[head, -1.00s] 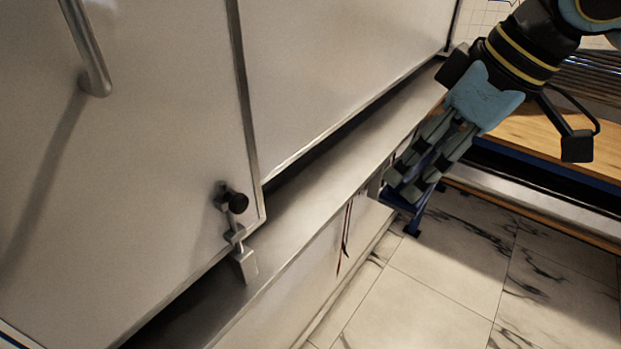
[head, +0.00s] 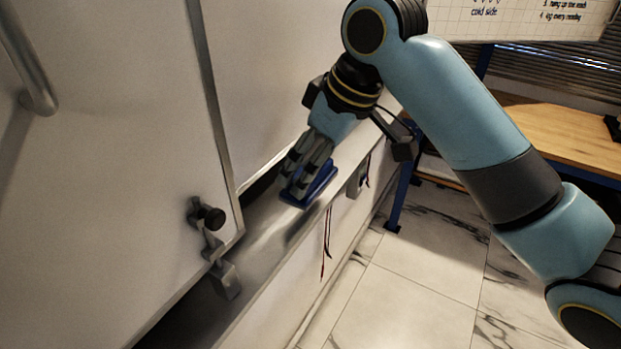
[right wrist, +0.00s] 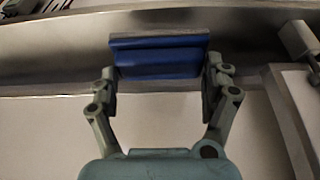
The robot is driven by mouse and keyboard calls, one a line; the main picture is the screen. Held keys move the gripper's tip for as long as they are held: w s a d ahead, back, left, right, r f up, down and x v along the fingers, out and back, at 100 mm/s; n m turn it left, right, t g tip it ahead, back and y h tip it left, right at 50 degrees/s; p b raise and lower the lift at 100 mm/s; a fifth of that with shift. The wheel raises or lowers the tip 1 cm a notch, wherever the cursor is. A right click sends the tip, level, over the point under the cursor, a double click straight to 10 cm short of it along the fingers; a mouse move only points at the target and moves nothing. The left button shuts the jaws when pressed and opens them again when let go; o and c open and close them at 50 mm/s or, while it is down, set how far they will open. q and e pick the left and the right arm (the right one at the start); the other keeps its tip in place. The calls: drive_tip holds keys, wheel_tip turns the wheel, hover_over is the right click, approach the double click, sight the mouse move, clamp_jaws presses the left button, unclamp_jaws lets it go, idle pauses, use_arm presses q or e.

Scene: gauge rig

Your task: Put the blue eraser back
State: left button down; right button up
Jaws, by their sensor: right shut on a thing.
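The blue eraser (head: 318,187) is at the grey metal ledge (head: 268,235) below the large pale panel. My right gripper (head: 296,182) comes down on it from above, with its fingers shut on its sides. The right wrist view shows the blue eraser (right wrist: 160,62) lengthwise between the two fingers of the right gripper (right wrist: 162,80), with the ledge behind it. I cannot tell whether the eraser touches the ledge or hangs just above it. My left gripper is not in view.
A latch with a black knob (head: 211,218) sticks out on the panel's near part, left of the eraser. A metal handle (head: 38,95) is at the upper left. Dark and red cords (head: 327,240) hang below the ledge. A wooden table (head: 550,132) stands at the right.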

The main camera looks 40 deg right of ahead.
drive_tip(key=shift+w+a+f, duration=0.1)
drive_tip(key=shift+w+f, duration=0.15)
wheel_tip(320, 180, down, 3)
drive_tip(key=shift+s+f+p, duration=0.1)
drive_tip(key=shift+f+p, duration=0.05)
drive_tip(key=shift+p, duration=0.25)
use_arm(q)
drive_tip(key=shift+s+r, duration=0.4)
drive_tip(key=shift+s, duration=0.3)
use_arm(e)
drive_tip(key=shift+f, duration=0.3)
drive_tip(key=o, duration=0.9)
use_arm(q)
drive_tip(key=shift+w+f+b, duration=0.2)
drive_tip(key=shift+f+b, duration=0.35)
use_arm(e)
drive_tip(key=v, duration=1.2)
